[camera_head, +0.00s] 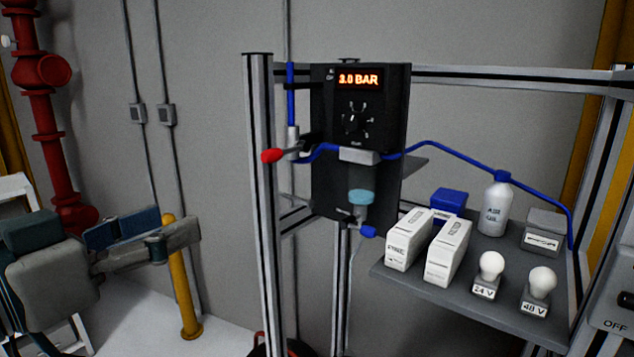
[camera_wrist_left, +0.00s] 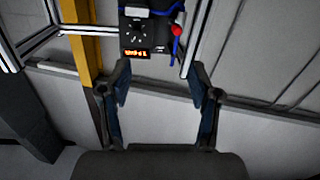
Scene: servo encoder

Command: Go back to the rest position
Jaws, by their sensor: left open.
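My left gripper (camera_head: 172,232) is at the left of the head view, open and empty, with its fingers pointing right. It hangs in free air, left of the metal frame and well apart from it. In the left wrist view its two fingers (camera_wrist_left: 160,95) are spread, with nothing between them. The black regulator unit (camera_head: 357,130) on the frame reads 3.0 BAR and has a dial below the display. It also shows upside down in the left wrist view (camera_wrist_left: 137,30), beyond the fingertips. A red-handled valve (camera_head: 272,155) sits at its left on blue tubing. My right gripper is not seen.
The aluminium frame (camera_head: 260,190) stands right of my left gripper. Its grey shelf (camera_head: 470,265) holds white boxes, a bottle and two lamps. A yellow post (camera_head: 183,290) stands behind my left gripper, and a red pipe (camera_head: 52,130) is at the far left.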

